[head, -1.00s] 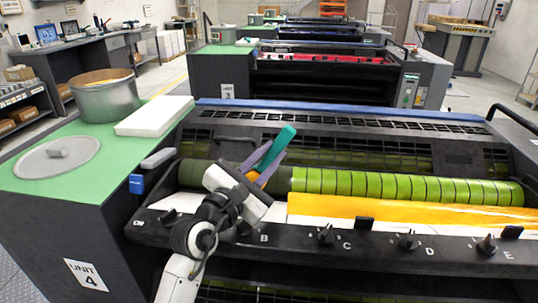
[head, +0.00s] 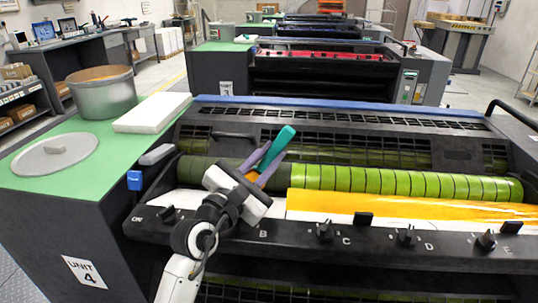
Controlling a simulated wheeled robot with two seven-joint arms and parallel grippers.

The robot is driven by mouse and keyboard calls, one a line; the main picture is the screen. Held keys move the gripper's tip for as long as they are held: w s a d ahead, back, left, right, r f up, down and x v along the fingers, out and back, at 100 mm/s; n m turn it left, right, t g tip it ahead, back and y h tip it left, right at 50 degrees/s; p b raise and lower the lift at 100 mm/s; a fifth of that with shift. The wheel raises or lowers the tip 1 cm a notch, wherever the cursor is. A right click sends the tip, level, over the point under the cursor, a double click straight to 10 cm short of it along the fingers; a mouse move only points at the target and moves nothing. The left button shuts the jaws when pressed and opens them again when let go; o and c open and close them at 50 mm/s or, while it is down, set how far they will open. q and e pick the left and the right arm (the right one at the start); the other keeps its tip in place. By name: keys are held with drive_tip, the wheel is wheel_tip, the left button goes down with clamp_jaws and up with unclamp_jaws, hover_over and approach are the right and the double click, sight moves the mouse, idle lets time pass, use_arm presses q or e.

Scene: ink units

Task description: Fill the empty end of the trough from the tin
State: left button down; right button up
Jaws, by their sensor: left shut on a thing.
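The trough (head: 420,228) runs along the front of unit 4 below a roller (head: 410,186). Yellow-orange ink (head: 400,205) covers its middle and right part, and its left end is bare white. My left gripper (head: 262,166) is above that bare end, with purple fingers shut on a teal-handled tool (head: 281,143). Some orange shows between the fingers at the tool's lower part. The tool is tilted, and its lower end is hidden by the gripper. The open grey tin (head: 106,98) stands on the green top at left, with orange inside. My right gripper is not in view.
A round grey lid (head: 55,155) with a knob and a white block (head: 152,113) lie on the green top (head: 30,187). Several black knobs (head: 324,231) line the front rail. A black handle (head: 508,113) rises at the right. More units stand behind.

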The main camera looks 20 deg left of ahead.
use_arm(q)
drive_tip(key=shift+s+d+f, duration=0.1)
drive_tip(key=shift+d+f, duration=0.1)
drive_tip(key=shift+f, duration=0.35)
drive_tip(key=shift+d+f, duration=0.2)
drive_tip(key=shift+f, duration=0.3)
wheel_tip(320, 180, up, 3)
drive_tip(key=shift+f+p, duration=0.1)
drive_tip(key=shift+p, duration=1.15)
wheel_tip(320, 180, up, 8)
drive_tip(key=shift+a, duration=0.15)
idle(0.9)
